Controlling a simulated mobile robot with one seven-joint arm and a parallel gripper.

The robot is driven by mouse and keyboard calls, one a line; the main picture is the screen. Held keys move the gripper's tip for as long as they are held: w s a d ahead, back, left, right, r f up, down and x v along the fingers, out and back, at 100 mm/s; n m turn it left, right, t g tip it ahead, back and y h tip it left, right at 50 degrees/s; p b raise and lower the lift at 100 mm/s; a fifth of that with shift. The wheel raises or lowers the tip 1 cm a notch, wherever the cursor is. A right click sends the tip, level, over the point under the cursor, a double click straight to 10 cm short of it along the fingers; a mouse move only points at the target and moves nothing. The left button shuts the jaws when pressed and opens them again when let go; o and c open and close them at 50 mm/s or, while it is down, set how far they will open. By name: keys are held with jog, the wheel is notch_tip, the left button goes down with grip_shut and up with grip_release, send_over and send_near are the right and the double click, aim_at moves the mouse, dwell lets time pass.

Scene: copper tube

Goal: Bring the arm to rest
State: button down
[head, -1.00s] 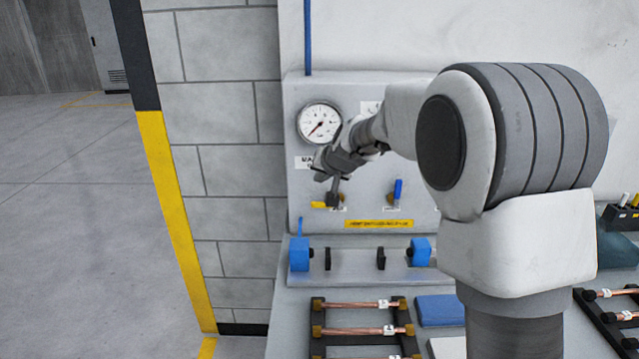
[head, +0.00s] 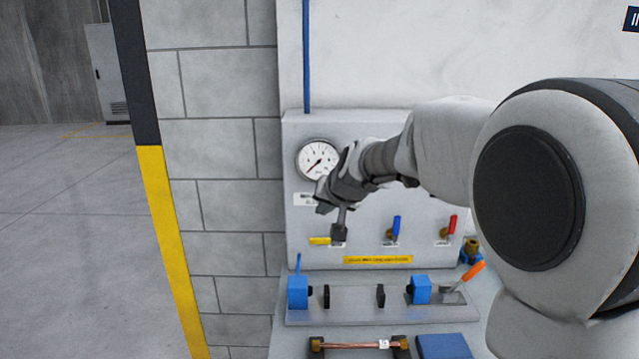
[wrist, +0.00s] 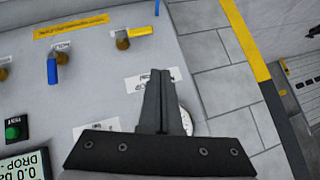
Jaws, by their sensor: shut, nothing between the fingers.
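My gripper (head: 338,236) hangs in front of the grey panel (head: 430,180), its fingers pointing down just right of the yellow valve handle (head: 319,241). I cannot tell in the head view whether it touches the panel or the valve. In the wrist view my gripper (wrist: 160,74) shows its two fingers closed together with nothing between them. They cover part of the round gauge (wrist: 187,122) and a white label. The yellow valve handle (wrist: 141,31) lies beyond the fingertips there, apart in the picture. My arm reaches in from the right.
A blue valve (head: 397,225) and a red valve (head: 453,223) sit right of the yellow one. Below, a fixture with blue blocks (head: 298,292) stands on the bench, and a copper tube (head: 350,345) lies in front. Open floor (head: 70,220) is at the left.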

jog(key=s+d+g+h, duration=0.1)
jog(key=s+d, duration=0.3)
jog(key=s, duration=0.7)
jog(key=s+d+f+n+g+h, duration=0.1)
jog(key=s+d, duration=0.3)
jog(key=s, duration=0.8)
jog(key=s+d+f+g+h, duration=0.1)
jog(key=s+d, duration=0.4)
jog(key=s, duration=0.7)
jog(key=shift+n, duration=0.3)
